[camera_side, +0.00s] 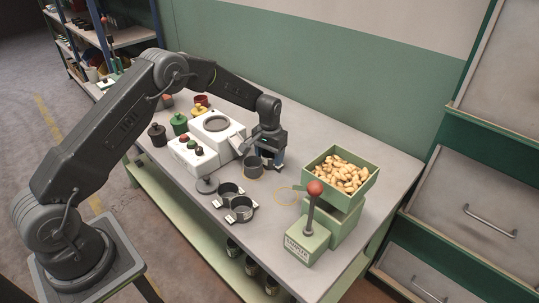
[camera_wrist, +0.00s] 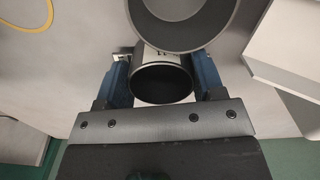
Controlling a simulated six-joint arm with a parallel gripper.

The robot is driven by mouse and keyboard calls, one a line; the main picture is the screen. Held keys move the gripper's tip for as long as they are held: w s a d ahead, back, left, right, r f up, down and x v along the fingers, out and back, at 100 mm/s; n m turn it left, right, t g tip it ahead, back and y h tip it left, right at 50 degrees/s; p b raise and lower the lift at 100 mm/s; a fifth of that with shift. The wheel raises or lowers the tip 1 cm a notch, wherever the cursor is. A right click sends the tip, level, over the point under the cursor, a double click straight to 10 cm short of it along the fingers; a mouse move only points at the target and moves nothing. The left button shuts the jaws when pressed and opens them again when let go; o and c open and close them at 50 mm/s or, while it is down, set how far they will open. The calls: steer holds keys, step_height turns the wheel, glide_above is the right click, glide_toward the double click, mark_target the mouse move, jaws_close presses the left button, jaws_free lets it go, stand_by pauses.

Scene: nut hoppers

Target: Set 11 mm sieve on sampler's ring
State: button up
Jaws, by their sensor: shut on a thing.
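My gripper (camera_side: 270,163) points down over the table, right of the white machine. Its blue jaws (camera_wrist: 163,78) are shut on a short dark tube-like piece with a pale label reading 11, which I take as the 11 mm sieve (camera_wrist: 160,84). A wider grey ring (camera_wrist: 222,22) partly overlaps it in the wrist view; I cannot tell if they are joined. In the side view a grey round cup (camera_side: 251,169) shows at the jaws' left. The white machine (camera_side: 190,152) has a round dark-rimmed opening (camera_side: 216,123) on top. Which ring is the sampler's is unclear.
Two dark round cups (camera_side: 229,193) with tabs stand near the front edge. A thin yellow loop (camera_side: 285,197) lies right of them. A green hopper (camera_side: 325,168) of nuts and a red-knobbed lever (camera_side: 315,188) stand at the right. Coloured weights (camera_side: 179,123) stand at the left.

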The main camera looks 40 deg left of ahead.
steer(key=shift+f, duration=0.15)
steer(key=o, duration=0.9)
steer(key=shift+o, duration=0.2)
step_height(320, 180, up, 13)
steer(key=shift+f, duration=0.2)
